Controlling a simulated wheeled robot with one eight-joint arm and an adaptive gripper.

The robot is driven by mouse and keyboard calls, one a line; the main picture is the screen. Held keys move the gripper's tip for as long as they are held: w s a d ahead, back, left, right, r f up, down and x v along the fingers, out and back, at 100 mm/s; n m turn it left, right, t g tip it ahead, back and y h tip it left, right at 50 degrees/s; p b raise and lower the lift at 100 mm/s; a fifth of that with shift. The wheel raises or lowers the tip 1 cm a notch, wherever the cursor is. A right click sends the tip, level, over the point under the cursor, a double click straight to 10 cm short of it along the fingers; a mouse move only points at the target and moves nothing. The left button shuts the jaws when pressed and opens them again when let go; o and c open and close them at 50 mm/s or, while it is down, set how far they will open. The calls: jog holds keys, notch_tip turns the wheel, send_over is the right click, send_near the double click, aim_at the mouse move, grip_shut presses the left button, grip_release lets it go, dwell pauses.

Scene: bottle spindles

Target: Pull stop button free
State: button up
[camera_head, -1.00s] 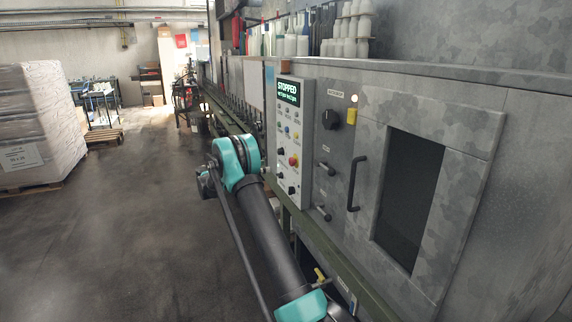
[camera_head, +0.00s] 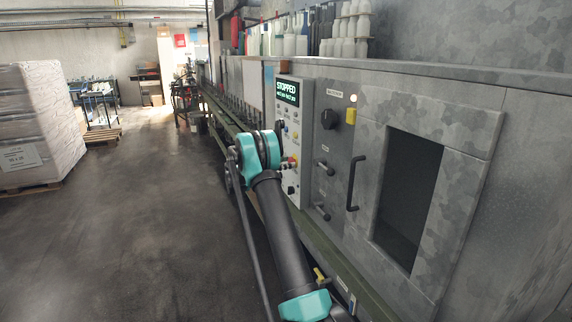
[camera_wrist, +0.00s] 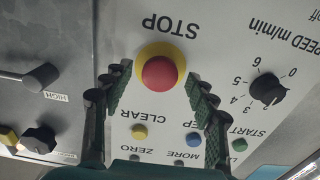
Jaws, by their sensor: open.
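The stop button is a red mushroom cap (camera_wrist: 160,73) on a yellow ring, under the word STOP, which shows upside down in the wrist view. My gripper (camera_wrist: 158,80) is open, with one dark green finger on each side of the button. The fingertips stand near the button's sides, and I cannot tell if they touch it. In the head view the stop button (camera_head: 292,163) shows partly behind my arm, on the white control panel (camera_head: 294,92). The panel's screen reads STOPPED.
Near the button sit a yellow CLEAR button (camera_wrist: 139,131), a blue button (camera_wrist: 193,140), a green START button (camera_wrist: 239,144) and a black speed knob (camera_wrist: 267,89). Black handles (camera_wrist: 41,76) stick out at the left. The floor (camera_head: 130,240) left of the machine is clear.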

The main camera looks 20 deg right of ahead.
grip_shut()
jog(key=shift+a, duration=0.65)
grip_release()
